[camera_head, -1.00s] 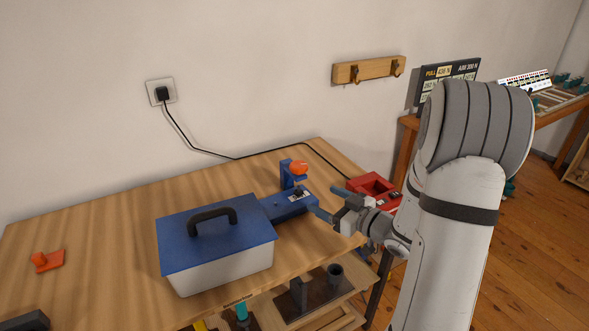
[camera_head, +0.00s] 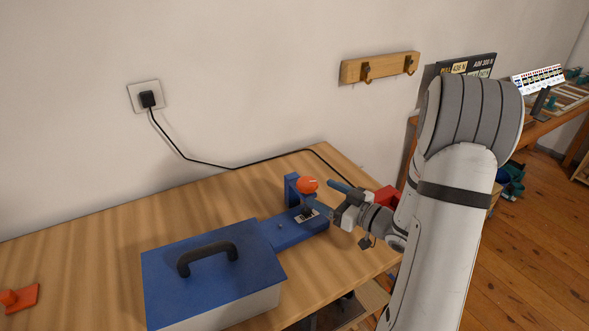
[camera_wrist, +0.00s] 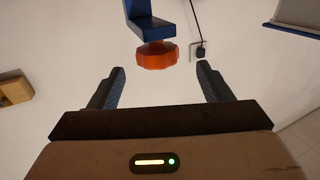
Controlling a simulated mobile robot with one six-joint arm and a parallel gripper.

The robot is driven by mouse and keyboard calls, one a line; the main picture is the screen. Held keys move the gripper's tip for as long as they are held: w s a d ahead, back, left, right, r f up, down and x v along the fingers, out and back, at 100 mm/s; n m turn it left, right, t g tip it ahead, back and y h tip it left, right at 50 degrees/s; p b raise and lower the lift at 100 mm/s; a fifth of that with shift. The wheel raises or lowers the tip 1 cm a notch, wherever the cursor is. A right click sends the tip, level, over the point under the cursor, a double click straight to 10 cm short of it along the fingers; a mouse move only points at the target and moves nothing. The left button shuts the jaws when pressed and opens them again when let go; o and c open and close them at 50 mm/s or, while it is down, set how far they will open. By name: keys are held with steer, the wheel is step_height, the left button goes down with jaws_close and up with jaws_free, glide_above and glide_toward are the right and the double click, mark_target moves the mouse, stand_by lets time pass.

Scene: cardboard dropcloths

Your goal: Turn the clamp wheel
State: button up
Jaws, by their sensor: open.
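The orange clamp wheel (camera_head: 307,185) sits on a blue clamp stand (camera_head: 292,190) near the back right of the wooden table. In the wrist view the wheel (camera_wrist: 156,55) is ahead of my gripper (camera_wrist: 161,75), between the lines of its two fingers and just beyond the tips. My gripper (camera_head: 323,194) is open and empty, with its fingers close to the wheel on its right side. In the head view one finger overlaps the area by the wheel, so whether they touch is hard to tell. The clamp's blue base (camera_head: 297,230) lies below the wheel.
A white box with a blue lid and black handle (camera_head: 215,268) stands left of the clamp. A red object (camera_head: 386,197) is partly hidden behind my gripper. A black cable (camera_head: 230,166) runs along the wall to a socket (camera_head: 147,97).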

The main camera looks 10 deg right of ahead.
mark_target(301, 180)
steer(key=shift+w, duration=0.45)
steer(key=x, duration=0.7)
steer(key=shift+w+a+r+p, duration=0.1)
steer(key=shift+w+a+p, duration=0.2)
steer(key=shift+p, duration=0.1)
steer(key=c, duration=1)
steer(key=shift+s+a+n+g+y, duration=0.1)
steer(key=shift+s+n+g+y, duration=0.05)
steer(key=shift+n+g+y, duration=0.75)
steer(key=shift+s+a+n+g+y, duration=0.1)
steer(key=shift+n+g+y, duration=0.7)
steer(key=shift+g, duration=0.1)
steer(key=shift+o, duration=0.2)
steer(key=o, duration=1)
steer(key=shift+c, duration=0.2)
